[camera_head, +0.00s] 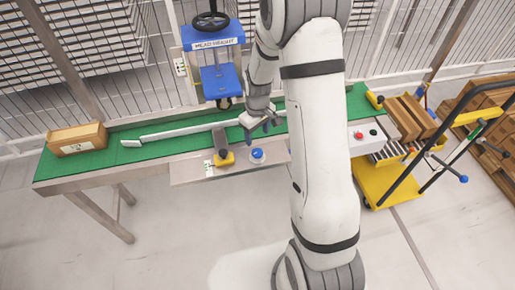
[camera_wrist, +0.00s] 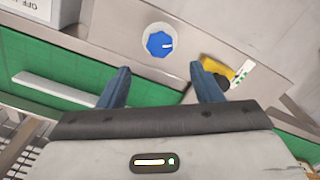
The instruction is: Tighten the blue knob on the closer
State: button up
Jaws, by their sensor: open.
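The blue knob (camera_head: 257,154) sits on a metal panel at the front of the green-topped bench. In the wrist view the blue knob (camera_wrist: 159,43) is a round, ridged dial with a white mark, set on a white disc. My gripper (camera_head: 258,127) is above the bench just behind the knob. In the wrist view my gripper (camera_wrist: 162,78) has two blue fingers spread apart with nothing between them. The knob lies beyond the fingertips, roughly centred between them, and the fingers do not appear to touch it.
A yellow-and-black part (camera_head: 223,158) with a label stands left of the knob. A blue press-like device (camera_head: 216,70) rises behind. A long light bar (camera_head: 190,129) lies on the green surface (camera_head: 75,165).

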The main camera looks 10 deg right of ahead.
aim_at(257, 152)
notch_tip(257, 152, down, 9)
jog(key=shift+w+r, duration=0.1)
jog(key=shift+r, duration=0.05)
dwell(0.4)
